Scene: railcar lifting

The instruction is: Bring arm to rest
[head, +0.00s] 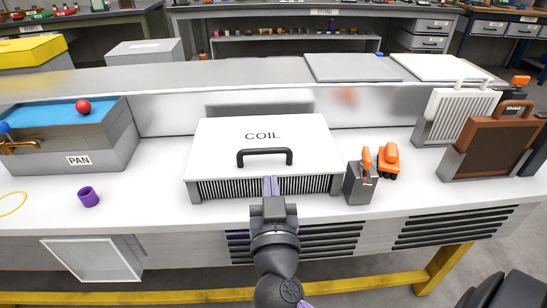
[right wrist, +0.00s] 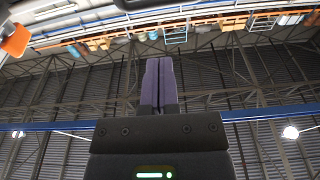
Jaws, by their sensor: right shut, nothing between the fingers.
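My right gripper (head: 271,186) is in the middle of the head view, in front of the white box marked COIL (head: 225,150). Its two purple fingers are together with nothing between them. The fingertips overlap the box's slatted front edge in the picture; I cannot tell whether they touch it. In the right wrist view the shut fingers (right wrist: 159,80) stand against the roof structure, with no object between them. My left gripper is not in view.
A grey PAN basin (head: 120,160) with a red ball (head: 83,106) stands left. Right of the COIL box are a grey block with an orange lever (head: 360,188), an orange piece (head: 389,162) and a brown framed panel (head: 492,147).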

